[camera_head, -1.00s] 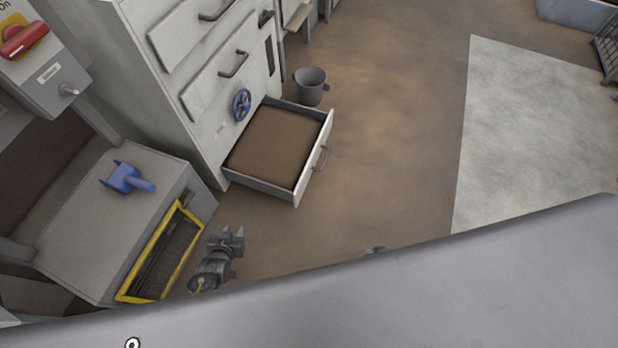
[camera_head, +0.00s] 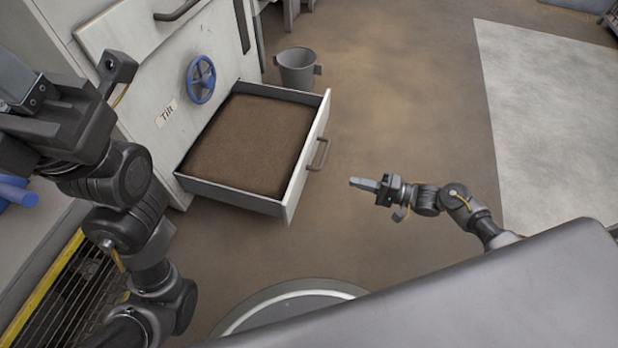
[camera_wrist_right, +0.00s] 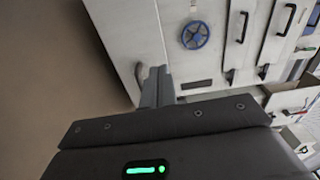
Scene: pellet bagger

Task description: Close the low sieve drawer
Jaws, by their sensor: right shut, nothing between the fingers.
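The low sieve drawer (camera_head: 296,178) stands pulled out of the pale cabinet, brown material filling it. Its front handle (camera_head: 319,155) faces right in the head view. My right gripper (camera_head: 362,184) is shut and empty, to the right of the drawer front and apart from the handle. In the right wrist view its fingers (camera_wrist_right: 156,87) are together, with a pale front panel and a handle (camera_wrist_right: 139,74) beyond them. My left gripper (camera_head: 18,80) is at the left edge, over the cabinet side; its jaw opening is unclear.
A blue handwheel (camera_head: 201,79) and a "Tilt" label are on the cabinet above the drawer. A grey bucket (camera_head: 296,68) stands on the floor behind the drawer. A yellow-edged grate (camera_head: 42,290) is at lower left.

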